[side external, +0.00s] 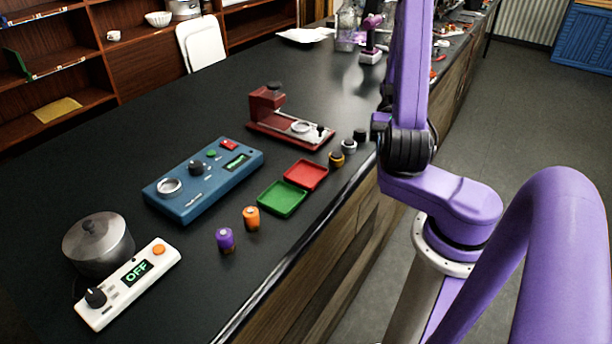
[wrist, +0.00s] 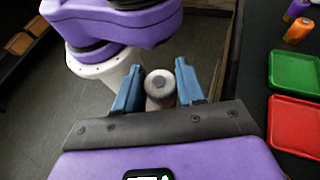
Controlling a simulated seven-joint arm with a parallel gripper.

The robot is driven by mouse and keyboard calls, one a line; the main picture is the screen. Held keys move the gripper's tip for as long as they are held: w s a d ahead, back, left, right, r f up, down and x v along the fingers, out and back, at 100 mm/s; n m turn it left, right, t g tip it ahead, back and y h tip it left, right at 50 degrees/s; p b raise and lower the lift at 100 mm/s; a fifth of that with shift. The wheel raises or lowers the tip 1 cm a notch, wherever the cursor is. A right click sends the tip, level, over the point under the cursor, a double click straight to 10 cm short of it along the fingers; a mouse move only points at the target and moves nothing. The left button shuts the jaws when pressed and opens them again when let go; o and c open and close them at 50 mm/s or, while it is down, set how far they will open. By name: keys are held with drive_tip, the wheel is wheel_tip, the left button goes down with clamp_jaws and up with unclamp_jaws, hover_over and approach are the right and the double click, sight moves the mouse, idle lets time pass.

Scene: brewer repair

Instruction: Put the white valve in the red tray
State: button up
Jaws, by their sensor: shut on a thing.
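My gripper (wrist: 158,88) shows in the wrist view, its blue fingers shut on the white valve (wrist: 160,84), a pale round piece with a grey centre. The valve sits between the fingertips, over the floor side of the counter edge in that picture. The red tray (side external: 306,175) lies flat and empty on the black counter near its front edge. It also shows in the wrist view (wrist: 297,126), to the right of my gripper and apart from it. My gripper and the held valve cannot be made out in the side view.
An empty green tray (side external: 283,198) adjoins the red one. Several small pieces, black (side external: 360,134), silver (side external: 349,146) and yellow (side external: 336,159), stand by the counter edge. A red brewer (side external: 268,105), a blue panel (side external: 205,180) and orange (side external: 251,218) and purple (side external: 225,240) cylinders stand nearby.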

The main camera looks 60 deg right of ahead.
drive_tip(key=w+a+r+m+t+h, duration=0.2)
drive_tip(key=w+a+r+m+t, duration=0.4)
drive_tip(key=m+t, duration=0.75)
hover_over(305, 176)
drive_tip(key=shift+n+t, duration=0.35)
drive_tip(key=shift+t, duration=0.1)
drive_tip(key=f, duration=0.8)
drive_tip(key=shift+s+a+f, duration=0.15)
drive_tip(key=shift+s+f, duration=0.1)
drive_tip(key=shift+s, duration=0.15)
drive_tip(key=shift+w+f, duration=0.45)
drive_tip(key=shift+f, duration=1.6)
drive_tip(key=shift+f, duration=0.15)
drive_tip(key=o, duration=1.1)
drive_tip(key=shift+o, duration=0.2)
